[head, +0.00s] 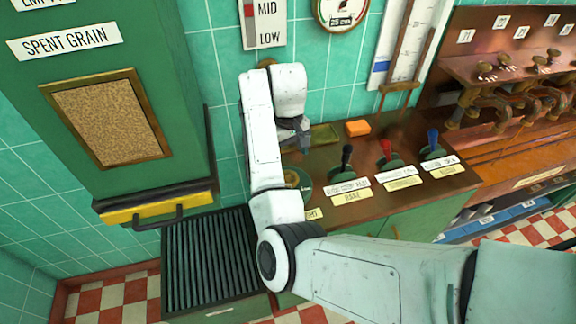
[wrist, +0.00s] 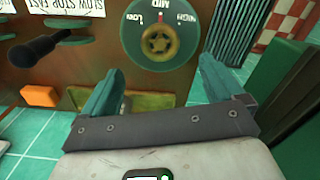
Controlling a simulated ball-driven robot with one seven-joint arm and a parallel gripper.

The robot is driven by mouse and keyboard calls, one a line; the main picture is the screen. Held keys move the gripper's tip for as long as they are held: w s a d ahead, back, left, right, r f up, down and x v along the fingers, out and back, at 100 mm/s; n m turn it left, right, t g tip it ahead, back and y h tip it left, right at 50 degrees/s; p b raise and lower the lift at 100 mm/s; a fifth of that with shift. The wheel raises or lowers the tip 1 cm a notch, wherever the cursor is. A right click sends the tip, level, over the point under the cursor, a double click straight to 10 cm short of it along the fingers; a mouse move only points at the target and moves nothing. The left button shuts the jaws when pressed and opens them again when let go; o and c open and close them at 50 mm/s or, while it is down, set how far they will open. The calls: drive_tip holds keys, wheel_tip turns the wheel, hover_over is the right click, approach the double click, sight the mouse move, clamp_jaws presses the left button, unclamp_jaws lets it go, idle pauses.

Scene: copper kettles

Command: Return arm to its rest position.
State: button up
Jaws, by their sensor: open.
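My white arm reaches across the head view, and its gripper (head: 303,143) hangs over the back left of the brown control counter (head: 440,188). In the wrist view my gripper (wrist: 163,66) has its two teal fingers spread apart with nothing between them. A round green dial (wrist: 158,38) with a brass star knob lies beyond the fingertips, apart from them. In the head view this dial (head: 298,178) is partly hidden by my arm.
Black, red and blue-handled levers (head: 386,150) stand on the counter, right of my gripper. An orange block (head: 358,128) lies at the back. A green spent-grain cabinet (head: 110,90) stands left, above a slatted dark grate (head: 210,262). Copper taps (head: 500,100) are far right.

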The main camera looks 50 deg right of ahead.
drive_tip(key=shift+r, duration=1)
drive_tip(key=shift+f, duration=0.1)
drive_tip(key=s+f+h, duration=0.1)
drive_tip(key=s+f, duration=0.2)
drive_tip(key=s+f+h+b, duration=0.1)
drive_tip(key=s+f, duration=0.2)
drive_tip(key=s, duration=0.1)
drive_tip(key=s+f+b, duration=0.1)
drive_tip(key=s+f, duration=0.3)
drive_tip(key=shift+s+a+n+h, duration=0.1)
drive_tip(key=shift+a+n+h, duration=0.25)
drive_tip(key=shift+n+h, duration=0.05)
drive_tip(key=s+a+f+n+y+b, duration=0.1)
drive_tip(key=s+a+f, duration=0.2)
drive_tip(key=s+a, duration=0.4)
drive_tip(key=s+a+f+n+t+y+b, duration=0.1)
drive_tip(key=s+a+f, duration=0.3)
drive_tip(key=s+a, duration=0.3)
drive_tip(key=shift+s+a+f+y, duration=0.2)
drive_tip(key=shift+s+a+y, duration=0.15)
drive_tip(key=shift+s, duration=0.5)
